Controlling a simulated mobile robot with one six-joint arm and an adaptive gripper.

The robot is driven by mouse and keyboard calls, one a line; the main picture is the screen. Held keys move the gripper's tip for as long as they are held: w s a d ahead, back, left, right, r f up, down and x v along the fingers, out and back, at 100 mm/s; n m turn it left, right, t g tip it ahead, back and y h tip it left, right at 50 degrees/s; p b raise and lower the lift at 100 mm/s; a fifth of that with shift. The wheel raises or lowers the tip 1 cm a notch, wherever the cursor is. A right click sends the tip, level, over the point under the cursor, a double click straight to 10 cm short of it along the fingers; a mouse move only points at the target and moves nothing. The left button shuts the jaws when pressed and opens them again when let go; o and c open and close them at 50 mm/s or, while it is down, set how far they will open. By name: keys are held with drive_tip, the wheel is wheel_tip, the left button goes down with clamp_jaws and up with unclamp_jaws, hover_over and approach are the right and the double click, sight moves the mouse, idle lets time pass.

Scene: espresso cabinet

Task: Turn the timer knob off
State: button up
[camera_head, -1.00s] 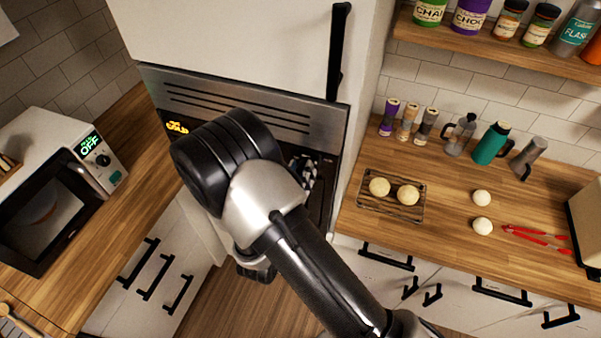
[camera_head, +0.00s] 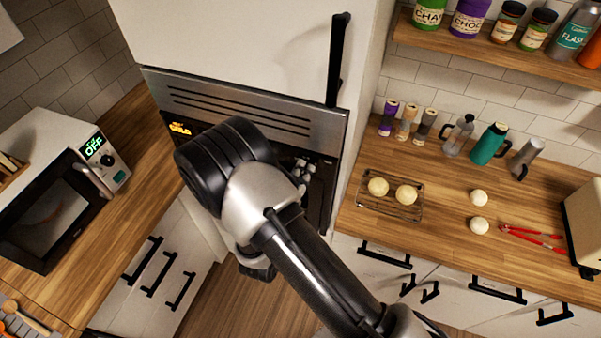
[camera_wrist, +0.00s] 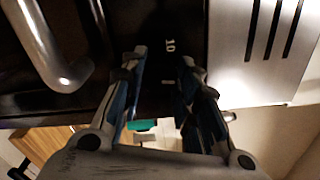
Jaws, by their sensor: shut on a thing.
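The timer knob is on the black control panel (camera_wrist: 184,20) of the built-in oven. My gripper (camera_wrist: 162,72) has its two fingers against this panel in the wrist view, closed on the dark knob between them. The knob's outline is lost in the dark panel, so its pointer cannot be read. A white "10" mark (camera_wrist: 170,45) shows just beyond the fingertips. In the head view my gripper (camera_head: 304,172) is at the right part of the oven front, partly hidden behind my arm. The knob is hidden there.
The oven's orange display (camera_head: 180,129) is lit. Its bar handle (camera_wrist: 45,45) is close by in the wrist view. A microwave (camera_head: 45,215) showing green "OFF" stands left. At right, a counter (camera_head: 440,215) holds a rack with buns, bottles and red tongs.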

drive_tip(key=shift+n, duration=0.8)
drive_tip(key=o, duration=1.1)
drive_tip(key=v, duration=1.2)
